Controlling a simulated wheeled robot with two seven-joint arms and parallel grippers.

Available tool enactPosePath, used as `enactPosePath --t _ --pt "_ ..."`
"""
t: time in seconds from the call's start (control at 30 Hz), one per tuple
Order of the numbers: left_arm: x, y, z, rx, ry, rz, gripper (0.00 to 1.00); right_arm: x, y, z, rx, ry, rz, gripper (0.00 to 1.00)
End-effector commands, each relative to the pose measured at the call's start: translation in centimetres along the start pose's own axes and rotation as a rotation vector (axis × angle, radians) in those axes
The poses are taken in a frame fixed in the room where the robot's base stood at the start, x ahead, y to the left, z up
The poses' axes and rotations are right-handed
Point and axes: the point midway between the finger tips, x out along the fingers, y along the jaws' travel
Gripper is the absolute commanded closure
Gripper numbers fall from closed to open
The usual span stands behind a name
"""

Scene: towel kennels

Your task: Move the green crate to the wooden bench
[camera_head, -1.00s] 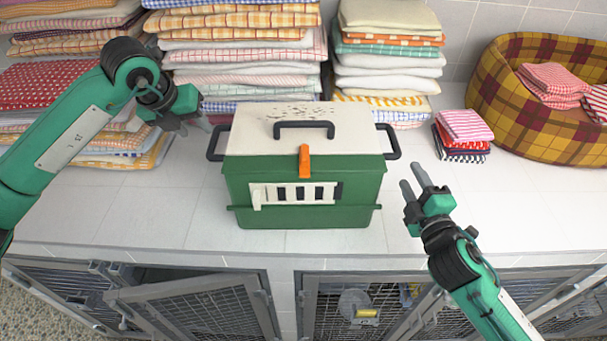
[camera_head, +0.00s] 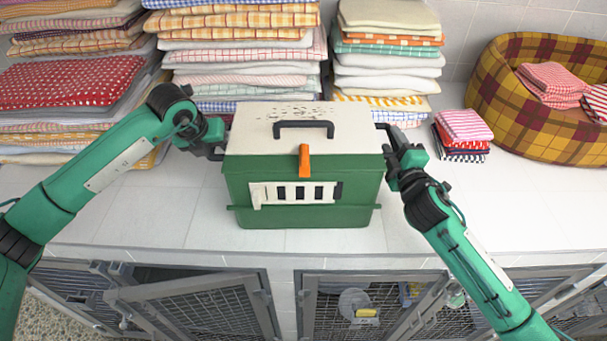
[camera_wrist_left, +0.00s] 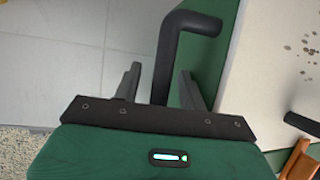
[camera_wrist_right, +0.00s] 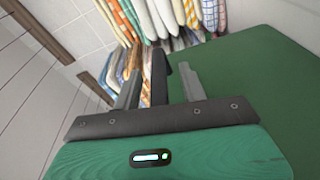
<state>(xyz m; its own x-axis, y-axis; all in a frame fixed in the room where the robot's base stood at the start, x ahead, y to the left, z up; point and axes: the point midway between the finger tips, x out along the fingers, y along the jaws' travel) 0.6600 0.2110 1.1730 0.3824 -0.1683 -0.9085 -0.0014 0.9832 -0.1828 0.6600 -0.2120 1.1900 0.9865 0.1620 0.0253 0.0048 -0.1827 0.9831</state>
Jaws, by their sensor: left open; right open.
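The green crate (camera_head: 303,213) stands upright on the white tiled counter, with a pale speckled lid, an orange latch and a black top handle. It has a black handle on each side. My left gripper (camera_head: 219,145) is at the left side handle. In the left wrist view that handle (camera_wrist_left: 166,62) lies between the open fingers of the gripper (camera_wrist_left: 160,88). My right gripper (camera_head: 396,145) is at the right side handle, which is mostly hidden. In the right wrist view the handle (camera_wrist_right: 158,76) lies between the open fingers (camera_wrist_right: 160,90). No wooden bench is in view.
Tall stacks of folded towels (camera_head: 245,50) stand behind the crate, with more at left. A plaid basket (camera_head: 510,95) and a small towel pile (camera_head: 463,135) are at right. Wire kennel doors (camera_head: 195,305) are below the counter (camera_head: 330,243). Bare tiles lie in front of the crate.

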Motion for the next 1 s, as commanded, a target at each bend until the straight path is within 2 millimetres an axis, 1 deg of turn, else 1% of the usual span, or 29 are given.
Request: enactPosePath --t 0.23,0.27,0.4,0.47,1.0 --pt "0.04 0.0 -0.01 0.0 0.0 0.0 0.58 0.02 -0.02 -0.02 0.0 0.0 0.0 0.58" --pt "0.03 0.0 -0.01 0.0 0.0 0.0 0.62 0.01 -0.02 -0.02 0.0 0.0 0.0 0.62" --pt "0.02 0.0 0.0 0.0 0.0 0.0 0.9 0.0 -0.02 -0.01 0.0 0.0 0.0 0.89" --pt "0.02 0.0 0.0 0.0 0.0 0.0 1.0 0.0 -0.02 -0.01 0.0 0.0 0.0 1.0" --pt "0.01 0.03 0.01 0.0 0.0 0.0 1.0 -0.01 -0.04 0.0 0.001 0.0 -0.001 1.0"
